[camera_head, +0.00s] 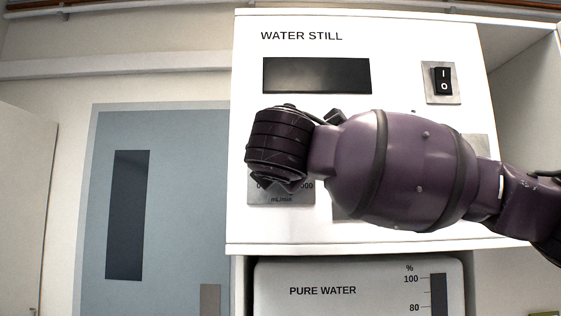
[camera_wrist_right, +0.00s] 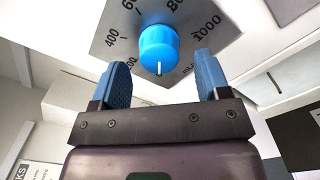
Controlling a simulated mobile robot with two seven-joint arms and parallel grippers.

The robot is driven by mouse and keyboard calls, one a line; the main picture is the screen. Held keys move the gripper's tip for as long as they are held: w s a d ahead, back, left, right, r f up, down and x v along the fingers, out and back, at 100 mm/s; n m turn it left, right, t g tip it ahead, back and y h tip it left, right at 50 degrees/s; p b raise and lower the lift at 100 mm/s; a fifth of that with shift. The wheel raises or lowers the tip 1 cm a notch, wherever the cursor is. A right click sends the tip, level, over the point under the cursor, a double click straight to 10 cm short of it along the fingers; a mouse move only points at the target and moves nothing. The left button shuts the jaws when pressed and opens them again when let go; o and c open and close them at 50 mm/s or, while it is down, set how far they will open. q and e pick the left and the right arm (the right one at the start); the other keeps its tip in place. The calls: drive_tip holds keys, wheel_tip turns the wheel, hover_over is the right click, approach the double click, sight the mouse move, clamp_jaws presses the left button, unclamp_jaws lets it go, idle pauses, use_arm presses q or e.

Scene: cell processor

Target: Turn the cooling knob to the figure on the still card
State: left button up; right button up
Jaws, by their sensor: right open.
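The blue cooling knob (camera_wrist_right: 158,50) sits on a grey dial plate (camera_wrist_right: 105,40) in the right wrist view. The figures 400, 600, 800 and 1000 show around it, partly cropped. A white pointer line on the knob faces the bottom of the picture. My right gripper (camera_wrist_right: 163,68) is open, with one blue finger on each side of the knob and gaps visible between. In the head view my right arm covers the knob; the lower part of the dial plate (camera_head: 281,198) shows. My left gripper is out of view. I cannot identify the still card.
The white water still (camera_head: 400,80) carries a dark display (camera_head: 317,75) and a power switch (camera_head: 442,82). A pure water tank (camera_head: 330,272) stands below. A blue-grey door (camera_head: 180,200) is at the left. A partly cropped printed sheet (camera_wrist_right: 38,168) shows in the wrist view.

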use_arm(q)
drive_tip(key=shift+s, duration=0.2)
use_arm(e)
drive_tip(key=shift+w, duration=1)
drive_tip(key=c, duration=0.9)
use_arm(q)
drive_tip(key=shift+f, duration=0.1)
use_arm(e)
drive_tip(key=shift+f, duration=0.1)
